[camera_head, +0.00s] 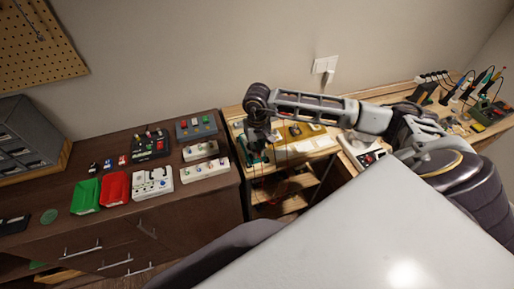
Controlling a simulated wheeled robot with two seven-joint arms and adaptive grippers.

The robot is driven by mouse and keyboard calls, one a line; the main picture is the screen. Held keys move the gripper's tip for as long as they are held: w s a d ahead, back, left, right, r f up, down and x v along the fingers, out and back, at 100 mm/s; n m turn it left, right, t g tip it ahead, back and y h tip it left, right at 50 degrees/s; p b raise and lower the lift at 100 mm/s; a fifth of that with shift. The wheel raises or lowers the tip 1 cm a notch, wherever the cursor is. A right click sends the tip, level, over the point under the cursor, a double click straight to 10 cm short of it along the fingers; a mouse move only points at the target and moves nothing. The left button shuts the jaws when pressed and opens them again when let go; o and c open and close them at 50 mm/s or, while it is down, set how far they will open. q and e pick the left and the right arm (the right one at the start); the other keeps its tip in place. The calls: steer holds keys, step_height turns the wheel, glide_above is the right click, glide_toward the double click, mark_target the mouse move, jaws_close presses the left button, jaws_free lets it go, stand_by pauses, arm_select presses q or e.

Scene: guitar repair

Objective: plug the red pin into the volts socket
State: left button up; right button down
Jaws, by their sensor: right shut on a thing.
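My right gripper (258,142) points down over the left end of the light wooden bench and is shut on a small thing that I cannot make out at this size. A teal-green device (254,158), perhaps the meter with the volts socket, sits right beside and below its fingertips, partly hidden by them. Its sockets are too small to tell apart. Thin dark and reddish leads (262,186) seem to hang below the bench's front edge there. I cannot make out the red pin or whether it touches a socket. My left gripper is not in view.
A dark wooden cabinet (215,190) at left carries a green tray (86,196), a red tray (115,188) and several white and dark parts boxes. A wall outlet (325,65) is behind my right arm. Several tools stand at the far right (465,85).

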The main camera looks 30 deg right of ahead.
steer(key=shift+b, duration=0.8)
stand_by(1.5)
steer(key=shift+f+b, duration=1.1)
steer(key=shift+b, duration=0.05)
stand_by(0.6)
steer(key=c, duration=1.9)
jaws_free()
steer(key=shift+r, duration=0.25)
steer(key=shift+r, duration=1.15)
steer(key=shift+r, duration=0.1)
